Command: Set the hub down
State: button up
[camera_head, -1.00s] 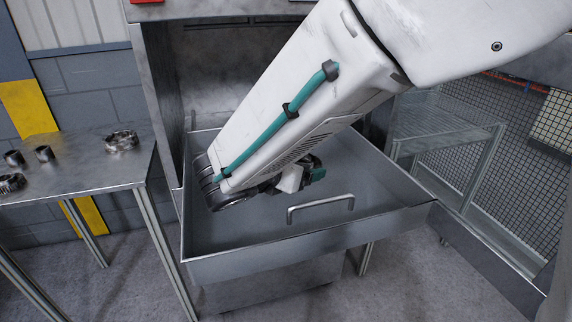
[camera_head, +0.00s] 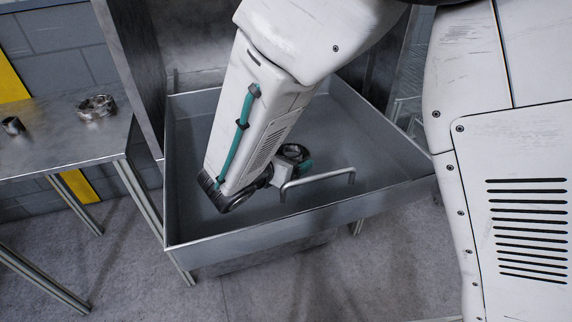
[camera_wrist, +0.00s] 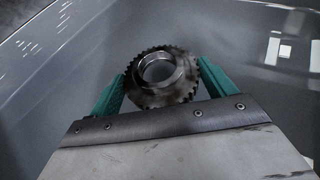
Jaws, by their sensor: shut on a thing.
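The hub, a dark metal toothed ring with a round central hole, shows in the wrist view (camera_wrist: 161,78). My gripper (camera_wrist: 160,88) is shut on it, with a green finger on each side. In the head view my gripper (camera_head: 292,163) and the hub (camera_head: 294,152) are over the grey open-topped drawer (camera_head: 265,228), within its walls. My arm covers part of the drawer floor. I cannot tell whether the hub touches the floor.
The drawer has a front handle (camera_head: 318,178) close to my gripper. A metal table (camera_head: 60,150) at the left holds a ring-shaped part (camera_head: 97,106) and a small cylindrical part (camera_head: 13,125). The visible drawer floor is bare.

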jog(key=shift+f, duration=1.25)
jog(key=shift+f, duration=0.1)
jog(key=o, duration=1.3)
jog(key=v, duration=1.2)
jog(key=shift+s+a, duration=0.1)
jog(key=shift+a, duration=0.05)
